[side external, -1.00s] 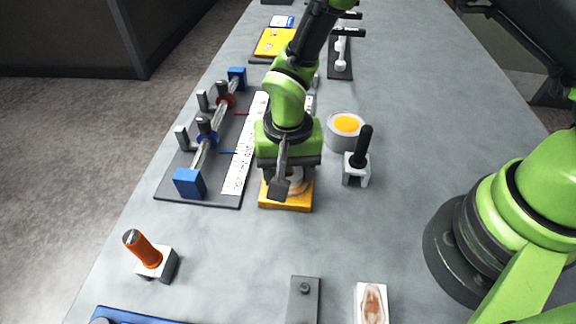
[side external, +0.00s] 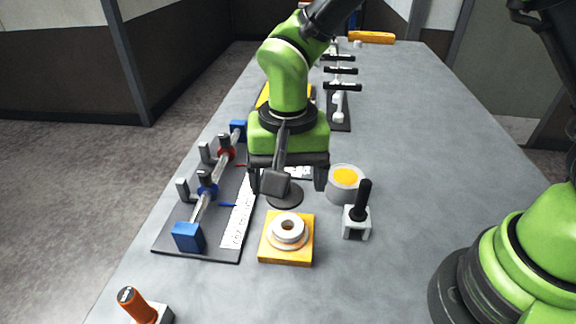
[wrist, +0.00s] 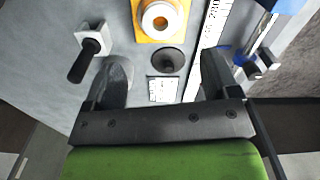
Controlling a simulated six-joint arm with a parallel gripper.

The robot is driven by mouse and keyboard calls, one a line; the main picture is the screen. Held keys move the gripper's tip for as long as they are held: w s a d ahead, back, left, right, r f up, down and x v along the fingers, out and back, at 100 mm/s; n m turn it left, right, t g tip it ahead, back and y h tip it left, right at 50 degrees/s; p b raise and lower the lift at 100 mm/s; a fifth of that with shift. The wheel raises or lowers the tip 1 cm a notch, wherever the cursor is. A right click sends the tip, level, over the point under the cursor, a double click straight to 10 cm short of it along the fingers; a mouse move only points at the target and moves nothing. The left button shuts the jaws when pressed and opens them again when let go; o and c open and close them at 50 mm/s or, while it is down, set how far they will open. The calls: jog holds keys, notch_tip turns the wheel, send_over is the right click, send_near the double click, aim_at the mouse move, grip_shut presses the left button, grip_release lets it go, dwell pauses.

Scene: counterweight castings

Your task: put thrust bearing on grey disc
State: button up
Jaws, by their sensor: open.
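The thrust bearing appears to be the pale ring (side external: 289,227) on the yellow block (side external: 270,254); it also shows in the wrist view (wrist: 148,19) at the top. The dark grey disc (side external: 286,199) lies flat on the table just behind the block, partly hidden by my gripper's parts in the side view. In the wrist view the disc (wrist: 168,61) shows whole, between and beyond the fingertips. My gripper (side external: 288,184) is open and empty, above the table around the disc. Its two fingers (wrist: 160,75) are wide apart in the wrist view.
A grey cup with yellow contents (side external: 345,182) and a black-handled tool in a white holder (side external: 357,221) stand right of the block. A dark fixture with blue end blocks (side external: 188,237) lies left. A white printed strip (side external: 239,218) runs beside it.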

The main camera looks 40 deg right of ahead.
jog(key=s+d+r+t+y, duration=0.1)
jog(key=s+d+r, duration=0.15)
jog(key=r, duration=0.35)
jog(key=s+d+r+t+y, duration=0.1)
jog(key=d+r+t, duration=0.1)
jog(key=d+r, duration=0.35)
jog(key=s+d+r+n+t, duration=0.1)
jog(key=s+d+r+t, duration=0.1)
jog(key=s, duration=0.3)
jog(key=s+d+r+n+t, duration=0.1)
jog(key=s+d+r+t, duration=0.1)
jog(key=s+r, duration=0.2)
jog(key=shift+s+d+r+n, duration=0.15)
jog(key=shift+s+d+n, duration=0.25)
jog(key=shift+s, duration=0.7)
